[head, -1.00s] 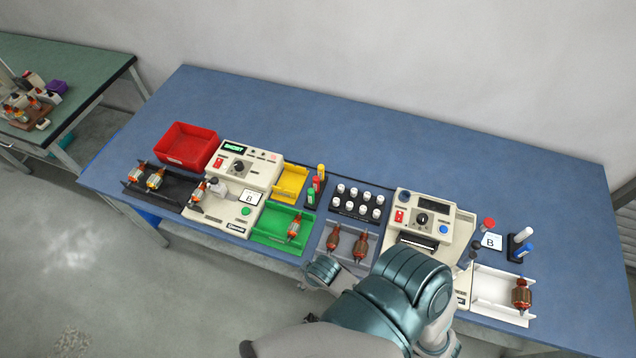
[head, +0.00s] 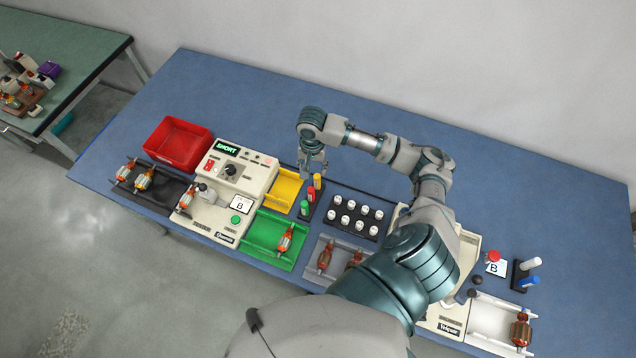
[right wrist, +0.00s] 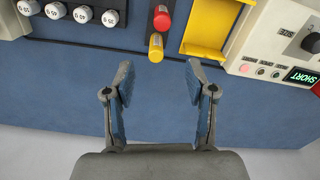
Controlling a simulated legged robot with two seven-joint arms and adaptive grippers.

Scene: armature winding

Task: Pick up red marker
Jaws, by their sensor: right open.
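The red marker (head: 311,194) stands in a small dark holder between a yellow marker (head: 317,180) and a green marker (head: 304,208). In the right wrist view the red marker (right wrist: 162,18) shows at the top, with the yellow marker (right wrist: 156,46) nearer to my fingers. My right gripper (head: 313,168) is above the table, just behind the holder on its far side. In the right wrist view its fingers (right wrist: 160,78) are apart with nothing between them, and the markers lie ahead of the gap. My left gripper is not in view.
A yellow bin (head: 283,190) and a tester reading SHORT (head: 240,170) stand left of the markers. A black rack of white-capped bottles (head: 372,230) stands close on the right. A green tray (head: 262,238) lies in front. The blue table (head: 250,85) is clear behind.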

